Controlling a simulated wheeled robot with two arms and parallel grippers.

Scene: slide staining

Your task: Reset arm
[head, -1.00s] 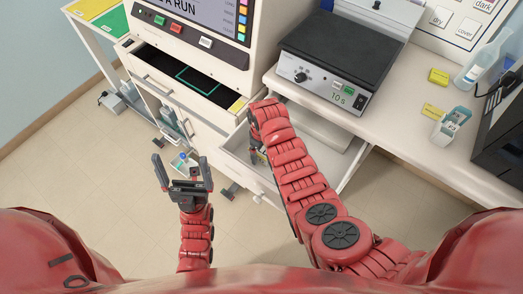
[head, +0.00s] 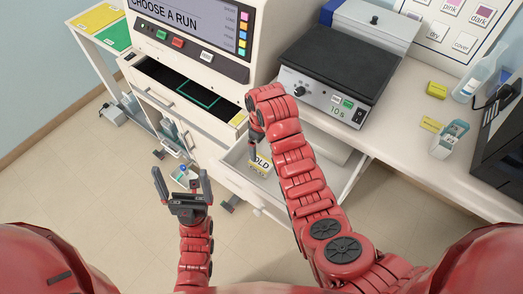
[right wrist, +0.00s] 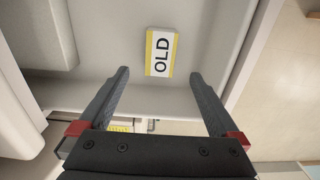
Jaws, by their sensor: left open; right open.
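My left gripper (head: 182,185) is open and empty, held over the floor in front of the machine's cabinet. My right gripper (head: 252,142) is above the open drawer (head: 236,158), partly hidden behind its own arm. In the right wrist view the right gripper (right wrist: 160,80) is open with nothing between its fingers. A white and yellow box marked OLD (right wrist: 160,52) lies in the drawer beyond the fingertips and apart from them. It also shows in the head view (head: 262,163), beside the right forearm.
The machine with the screen (head: 195,40) has an open upper tray (head: 185,85).

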